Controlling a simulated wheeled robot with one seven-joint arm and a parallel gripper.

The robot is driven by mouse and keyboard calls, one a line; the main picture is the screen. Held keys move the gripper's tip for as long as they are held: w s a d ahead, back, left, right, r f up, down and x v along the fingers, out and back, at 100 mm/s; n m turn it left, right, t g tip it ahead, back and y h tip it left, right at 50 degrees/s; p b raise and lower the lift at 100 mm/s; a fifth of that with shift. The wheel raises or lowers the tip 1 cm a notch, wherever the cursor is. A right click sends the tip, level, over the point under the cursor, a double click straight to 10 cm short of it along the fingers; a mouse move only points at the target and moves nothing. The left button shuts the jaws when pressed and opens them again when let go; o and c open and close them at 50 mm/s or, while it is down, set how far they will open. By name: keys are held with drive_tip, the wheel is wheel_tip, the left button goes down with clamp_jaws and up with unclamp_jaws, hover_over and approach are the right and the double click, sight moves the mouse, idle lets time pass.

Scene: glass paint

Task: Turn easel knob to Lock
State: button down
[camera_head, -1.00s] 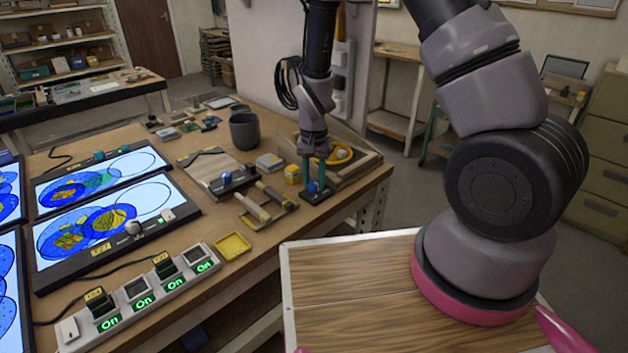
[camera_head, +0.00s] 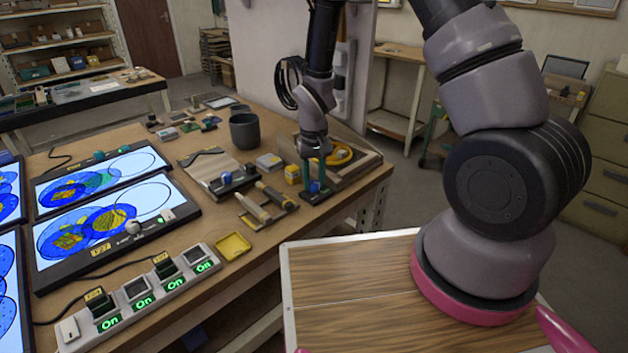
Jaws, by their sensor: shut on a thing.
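A small blue knob (camera_head: 314,187) sits on a dark base (camera_head: 319,197) near the right front edge of the workbench. My gripper (camera_head: 313,184) points down over it, with its teal fingers on either side, shut on the knob. The fingers hide part of the knob. Any Lock marking or pointer is too small or hidden to read. A second blue knob (camera_head: 226,178) stands on a dark bar at the front of a board (camera_head: 208,168), to the left of my gripper.
Two brush-like tools (camera_head: 255,208) lie left of my gripper. A yellow block (camera_head: 292,174) and a tray with a yellow coil (camera_head: 343,155) are close by. A dark mug (camera_head: 244,131) stands behind. A power strip (camera_head: 150,300) and lit panels (camera_head: 110,220) fill the left side.

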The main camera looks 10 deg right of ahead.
sight(314, 183)
drive_tip(key=c, duration=0.5)
unclamp_jaws()
drive_tip(key=shift+c, duration=0.2)
wheel_tip(314, 183, up, 11)
